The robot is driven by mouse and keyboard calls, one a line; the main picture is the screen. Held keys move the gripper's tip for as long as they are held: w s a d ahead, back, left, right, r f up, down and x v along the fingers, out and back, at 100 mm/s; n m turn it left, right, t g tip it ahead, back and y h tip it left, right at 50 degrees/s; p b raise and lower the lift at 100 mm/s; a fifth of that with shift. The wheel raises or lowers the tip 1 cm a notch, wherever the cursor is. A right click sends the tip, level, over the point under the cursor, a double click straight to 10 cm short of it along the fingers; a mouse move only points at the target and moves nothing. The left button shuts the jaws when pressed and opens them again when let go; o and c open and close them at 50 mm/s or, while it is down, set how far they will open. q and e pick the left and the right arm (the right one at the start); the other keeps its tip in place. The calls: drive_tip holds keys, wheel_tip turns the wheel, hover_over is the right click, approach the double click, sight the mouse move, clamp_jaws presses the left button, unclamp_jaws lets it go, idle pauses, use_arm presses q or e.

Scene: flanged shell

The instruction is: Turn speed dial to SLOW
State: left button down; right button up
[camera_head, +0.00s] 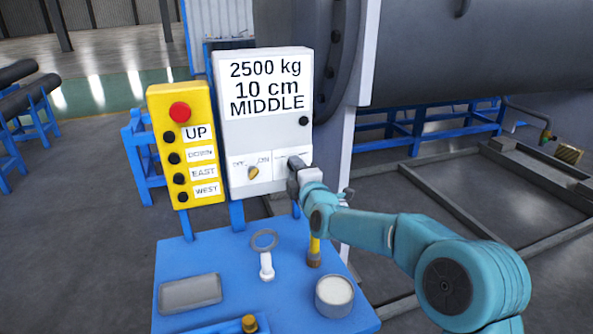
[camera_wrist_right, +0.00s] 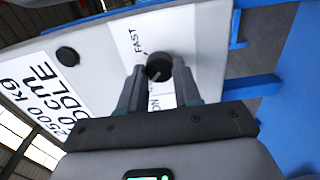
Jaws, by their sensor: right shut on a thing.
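The speed dial (camera_wrist_right: 158,67) is a round dark knob on the light control box (camera_head: 270,120), beside a white label reading FAST (camera_wrist_right: 134,41) in the right wrist view. My right gripper (camera_wrist_right: 161,78) is shut on the dial, one finger on each side of it. In the head view, my right gripper (camera_head: 293,172) reaches the lower right of the box and hides the dial. The SLOW mark cannot be made out, and the dial's pointer is too small to read surely. My left gripper is not in view.
An OFF/ON switch (camera_head: 253,172) sits just left of the dial. A yellow button panel (camera_head: 181,145) with a red button stands further left. Below, a blue table (camera_head: 215,250) holds a grey tray (camera_head: 190,293), a ring-headed bolt (camera_head: 266,262) and a round tin (camera_head: 334,295).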

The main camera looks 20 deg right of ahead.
idle(0.3)
drive_tip(key=o, duration=1.1)
drive_tip(key=shift+a, duration=0.1)
drive_tip(key=shift+c, duration=0.2)
drive_tip(key=s+b, duration=0.3)
drive_tip(key=s, duration=1.3)
drive_tip(key=shift+s+d+b, duration=0.15)
drive_tip(key=shift+d+b, duration=0.15)
drive_tip(key=shift+b, duration=0.05)
